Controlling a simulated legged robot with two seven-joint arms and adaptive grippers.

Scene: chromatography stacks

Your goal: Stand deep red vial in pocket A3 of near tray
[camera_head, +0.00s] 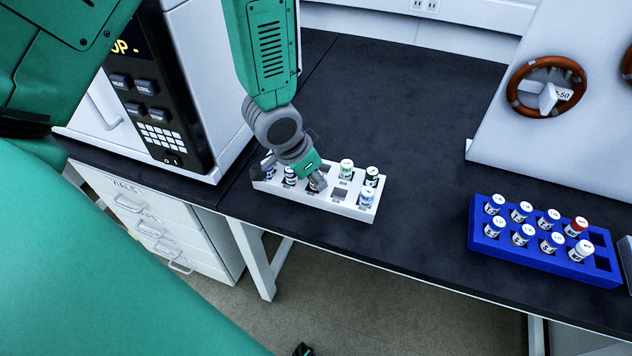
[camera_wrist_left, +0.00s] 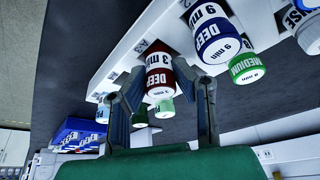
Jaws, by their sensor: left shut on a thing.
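An A3 mark shows on the tray beside the vial in the wrist view. The vial's lower end meets the tray there, but I cannot tell how deep it sits. In the head view the gripper mostly hides the vial.
The white tray holds several other vials, including a green-capped one (camera_head: 346,168) and a blue-capped one (camera_head: 366,198) close by. A blue tray (camera_head: 540,260) with several vials, one red-capped (camera_head: 577,227), stands right. A white instrument (camera_head: 205,75) stands left. The bench between the trays is clear.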

